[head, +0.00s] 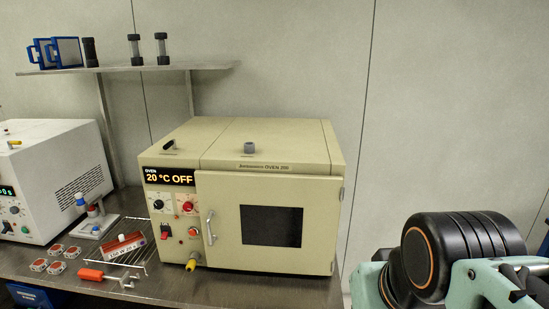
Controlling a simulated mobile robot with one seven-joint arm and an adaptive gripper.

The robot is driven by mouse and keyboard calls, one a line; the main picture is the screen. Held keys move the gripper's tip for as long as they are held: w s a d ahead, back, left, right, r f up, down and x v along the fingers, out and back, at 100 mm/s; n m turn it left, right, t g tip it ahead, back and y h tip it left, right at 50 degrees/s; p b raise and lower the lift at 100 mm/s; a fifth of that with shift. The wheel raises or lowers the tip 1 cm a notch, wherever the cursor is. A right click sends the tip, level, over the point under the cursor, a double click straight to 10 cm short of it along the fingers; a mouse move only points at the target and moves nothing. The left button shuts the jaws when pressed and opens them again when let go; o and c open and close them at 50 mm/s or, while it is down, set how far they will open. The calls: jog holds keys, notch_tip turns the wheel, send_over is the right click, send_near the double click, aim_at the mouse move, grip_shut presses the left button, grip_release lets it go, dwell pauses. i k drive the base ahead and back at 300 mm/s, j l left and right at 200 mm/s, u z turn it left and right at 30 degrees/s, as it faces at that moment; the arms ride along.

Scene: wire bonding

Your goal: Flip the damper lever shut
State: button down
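The beige oven (270,190) stands on the bench with its door shut and a display reading "20 °C OFF". A small black lever-like part (169,145) lies on the left of its top and looks like the damper lever. Its exact position is too small to tell. A grey round stub (250,147) stands on the top, right of the lever. Only my arm's black joint and teal links show at the lower right, apart from the oven. My gripper is not in view.
A shelf (130,69) with blue frames and dark cylinders hangs behind, above the oven's left side. A white instrument (55,170) stands at left. A wire rack (128,251), a red-handled tool (100,275) and small parts lie in front. The bench front right of these is clear.

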aim_at(173, 143)
jog(key=i+j+u, duration=0.2)
jog(key=j+u, duration=0.2)
jog(key=i+j+u, duration=0.2)
jog(key=u, duration=0.25)
